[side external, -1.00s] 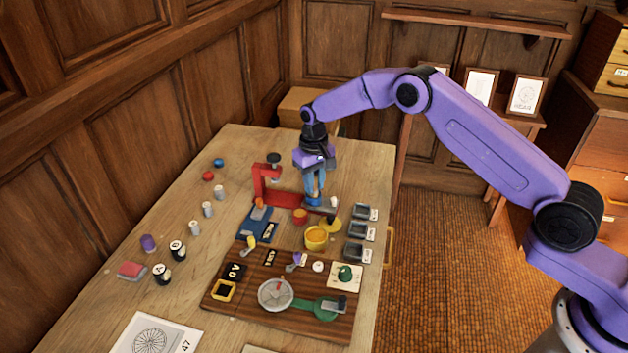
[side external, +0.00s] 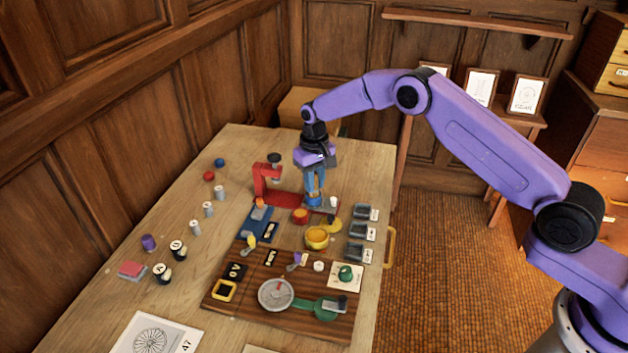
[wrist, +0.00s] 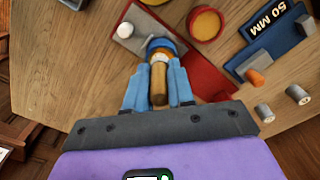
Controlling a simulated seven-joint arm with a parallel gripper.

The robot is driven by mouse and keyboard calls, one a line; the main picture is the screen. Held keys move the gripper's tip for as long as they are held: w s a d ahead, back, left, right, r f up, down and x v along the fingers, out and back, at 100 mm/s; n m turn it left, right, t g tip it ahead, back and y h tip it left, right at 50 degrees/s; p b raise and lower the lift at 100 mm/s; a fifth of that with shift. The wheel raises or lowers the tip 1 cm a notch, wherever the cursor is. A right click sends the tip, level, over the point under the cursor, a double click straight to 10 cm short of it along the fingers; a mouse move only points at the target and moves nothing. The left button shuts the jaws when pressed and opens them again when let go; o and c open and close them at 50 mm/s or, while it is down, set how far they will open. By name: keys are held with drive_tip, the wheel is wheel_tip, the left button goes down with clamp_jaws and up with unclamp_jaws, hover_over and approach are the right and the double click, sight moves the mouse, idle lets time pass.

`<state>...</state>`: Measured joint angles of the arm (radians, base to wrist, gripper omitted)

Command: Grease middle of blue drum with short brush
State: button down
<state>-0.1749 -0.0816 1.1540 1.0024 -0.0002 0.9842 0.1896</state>
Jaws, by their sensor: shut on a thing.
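My gripper (side external: 315,190) points down over the red-framed stand, and its blue fingers are shut on the tan handle of the short brush (wrist: 158,82). The blue drum (side external: 313,202) is directly below the fingers. In the wrist view the blue drum (wrist: 160,42) shows as a blue rim around the far end of the brush. The drum's middle is mostly hidden by the fingers and brush.
A red upright frame (side external: 262,183) stands left of my gripper. A white peg (side external: 333,202) is close at right. A red cup (side external: 300,216) and a yellow cup (side external: 317,238) stand nearer the camera. Grey trays (side external: 358,230) line the right.

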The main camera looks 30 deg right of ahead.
drive_tip(key=shift+s+a, duration=0.15)
drive_tip(key=shift+s, duration=0.05)
idle(0.3)
drive_tip(key=shift+w+d, duration=0.25)
idle(0.4)
drive_tip(key=shift+r, duration=0.1)
drive_tip(key=shift+r, duration=3.4)
